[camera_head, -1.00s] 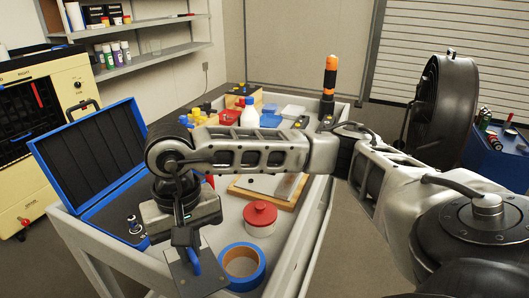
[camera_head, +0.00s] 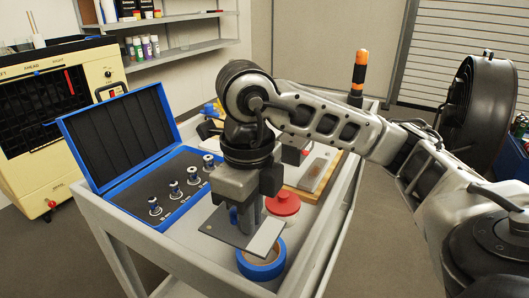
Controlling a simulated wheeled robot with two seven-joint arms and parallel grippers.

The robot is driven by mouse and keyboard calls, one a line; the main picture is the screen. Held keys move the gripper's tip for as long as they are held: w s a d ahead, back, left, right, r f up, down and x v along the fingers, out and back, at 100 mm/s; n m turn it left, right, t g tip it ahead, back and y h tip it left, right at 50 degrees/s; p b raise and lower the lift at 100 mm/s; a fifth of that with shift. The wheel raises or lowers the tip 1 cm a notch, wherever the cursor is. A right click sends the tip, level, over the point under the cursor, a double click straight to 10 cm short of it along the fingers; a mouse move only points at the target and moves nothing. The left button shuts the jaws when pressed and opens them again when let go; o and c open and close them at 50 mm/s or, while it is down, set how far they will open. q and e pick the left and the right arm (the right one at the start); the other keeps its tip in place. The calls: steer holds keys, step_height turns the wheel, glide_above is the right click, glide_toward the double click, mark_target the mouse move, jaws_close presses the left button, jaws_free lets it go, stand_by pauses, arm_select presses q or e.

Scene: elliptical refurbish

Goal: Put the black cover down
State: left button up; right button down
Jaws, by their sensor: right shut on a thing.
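My right gripper (camera_head: 247,208) points down over the cart and is shut on the black cover (camera_head: 264,240). The cover is a flat dark grey plate, held slightly tilted. A bit of blue shows at the fingers, but they hide most of how they hold it. The cover hangs in front of the open blue case and partly overlaps a blue tape roll (camera_head: 262,266) in the picture; I cannot tell the exact gap beneath it. My left gripper is out of view.
The open blue case (camera_head: 118,140) holds several small metal pieces (camera_head: 173,186) in dark foam. A red-lidded jar (camera_head: 284,203) and a wooden board (camera_head: 306,184) are close behind the gripper. The cart's raised rim (camera_head: 118,232) borders the work area. An orange-topped black post (camera_head: 359,72) stands at the far corner.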

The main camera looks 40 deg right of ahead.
steer(key=shift+w, duration=0.2)
steer(key=shift+m, duration=0.3)
steer(key=w+f, duration=0.1)
steer(key=w, duration=0.1)
steer(key=w+f, duration=0.1)
steer(key=w, duration=0.2)
steer(key=w+f, duration=0.1)
steer(key=w, duration=0.1)
steer(key=shift+w+a+f, duration=0.1)
steer(key=shift+w+f, duration=0.05)
steer(key=w+f, duration=0.5)
steer(key=shift+f, duration=0.15)
steer(key=shift+w+f, duration=0.4)
step_height(320, 180, down, 4)
steer(key=shift+w+r, duration=0.15)
steer(key=shift+r, duration=0.05)
